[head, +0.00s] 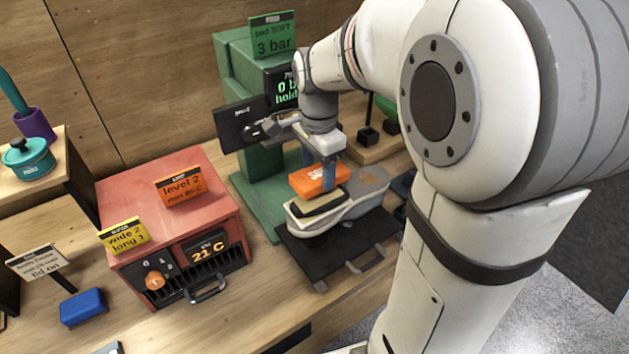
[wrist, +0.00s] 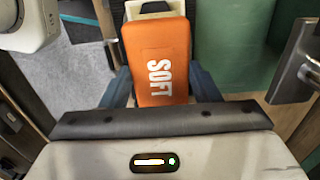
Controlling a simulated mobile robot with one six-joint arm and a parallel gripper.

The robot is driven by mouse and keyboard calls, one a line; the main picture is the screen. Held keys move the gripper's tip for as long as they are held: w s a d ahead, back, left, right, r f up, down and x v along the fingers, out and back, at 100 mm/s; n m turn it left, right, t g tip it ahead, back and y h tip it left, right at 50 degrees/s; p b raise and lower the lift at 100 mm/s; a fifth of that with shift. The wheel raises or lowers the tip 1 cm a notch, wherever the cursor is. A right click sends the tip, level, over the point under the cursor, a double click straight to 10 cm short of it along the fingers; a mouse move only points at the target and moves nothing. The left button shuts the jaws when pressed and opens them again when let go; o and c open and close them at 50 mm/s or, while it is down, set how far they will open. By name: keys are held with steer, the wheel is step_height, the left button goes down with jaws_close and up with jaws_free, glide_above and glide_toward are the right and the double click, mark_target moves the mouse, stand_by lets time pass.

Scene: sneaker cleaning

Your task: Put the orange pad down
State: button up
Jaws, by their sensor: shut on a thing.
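The orange pad (head: 318,180) is held by my gripper (head: 322,170) above a grey shoe (head: 362,186). In the wrist view the orange pad (wrist: 156,58) shows the white word SOFT and sits between the two blue fingers of my gripper (wrist: 160,88). The shoe lies on a black tray (head: 318,262) with a handle, in front of the green press. A pale, dark-edged piece (head: 318,207) lies on the near end of the shoe, just below the pad. I cannot tell whether the pad touches it.
The green press (head: 236,75) stands behind, with signs and a display. A red heater box (head: 165,215) reading 21 C is at the left. A blue block (head: 83,307) and a teal pot (head: 28,160) are farther left. Bare wooden table (head: 262,290) lies between box and tray.

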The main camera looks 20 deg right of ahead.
mark_target(317, 174)
steer(key=shift+s+a+f, duration=0.1)
steer(key=shift+s+f, duration=0.05)
steer(key=shift+f, duration=1.8)
steer(key=shift+f, duration=0.15)
steer(key=o, duration=1)
steer(key=shift+o, duration=0.2)
